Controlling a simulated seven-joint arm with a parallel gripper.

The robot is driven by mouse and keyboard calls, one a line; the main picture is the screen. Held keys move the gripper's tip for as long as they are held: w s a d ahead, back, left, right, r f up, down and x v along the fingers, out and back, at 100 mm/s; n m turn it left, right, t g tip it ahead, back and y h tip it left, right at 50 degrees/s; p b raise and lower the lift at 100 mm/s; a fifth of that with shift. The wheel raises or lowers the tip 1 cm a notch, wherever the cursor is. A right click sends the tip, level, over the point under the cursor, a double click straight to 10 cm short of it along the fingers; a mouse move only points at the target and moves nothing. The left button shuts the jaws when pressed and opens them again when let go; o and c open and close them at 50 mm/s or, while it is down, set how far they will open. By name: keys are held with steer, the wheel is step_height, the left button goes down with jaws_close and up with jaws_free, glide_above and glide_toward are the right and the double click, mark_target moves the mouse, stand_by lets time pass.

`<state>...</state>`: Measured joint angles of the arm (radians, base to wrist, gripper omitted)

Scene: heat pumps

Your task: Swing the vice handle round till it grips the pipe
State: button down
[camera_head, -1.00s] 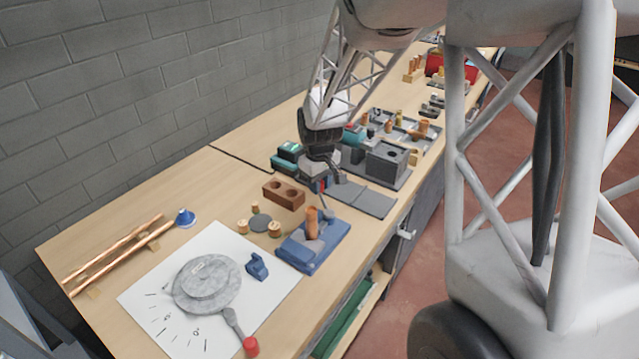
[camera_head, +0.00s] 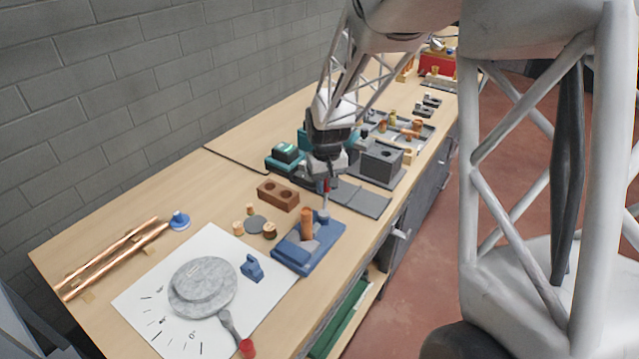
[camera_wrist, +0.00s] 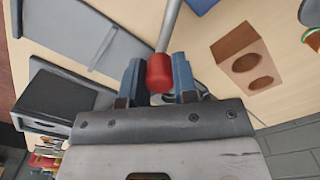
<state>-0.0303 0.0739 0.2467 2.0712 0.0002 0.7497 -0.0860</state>
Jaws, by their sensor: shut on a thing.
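The blue vice (camera_head: 322,250) stands near the front edge of the bench, with a copper pipe (camera_head: 307,222) upright in it beside a grey jaw. Its thin grey handle (camera_head: 325,203) rises at the vice's far side and ends in a red knob. My gripper (camera_head: 327,184) is above that far end, shut on the red knob. In the wrist view the red knob (camera_wrist: 160,72) sits between the blue fingers, and the grey rod (camera_wrist: 169,25) runs away from it. Whether the jaw touches the pipe cannot be told.
A grey round dial (camera_head: 203,285) with a red-tipped lever lies on a white sheet to the left. A small blue block (camera_head: 252,267), copper fittings and a brown two-hole block (camera_head: 278,194) are close by. Grey plates (camera_head: 362,200) and a grey box (camera_head: 381,162) lie beyond the vice.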

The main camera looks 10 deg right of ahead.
steer(key=d+m, duration=0.2)
steer(key=shift+s+m, duration=0.4)
steer(key=shift+s+d+m, duration=0.3)
steer(key=shift+d+m, duration=0.05)
steer(key=shift+m, duration=0.4)
steer(key=shift+s+d+m, duration=0.3)
steer(key=shift+d+m, duration=0.05)
steer(key=shift+m, duration=0.4)
steer(key=c, duration=0.9)
jaws_free()
steer(key=shift+r, duration=0.15)
step_height(320, 180, up, 8)
steer(key=shift+f, duration=0.25)
steer(key=shift+s+r, duration=0.1)
steer(key=shift+s, duration=0.05)
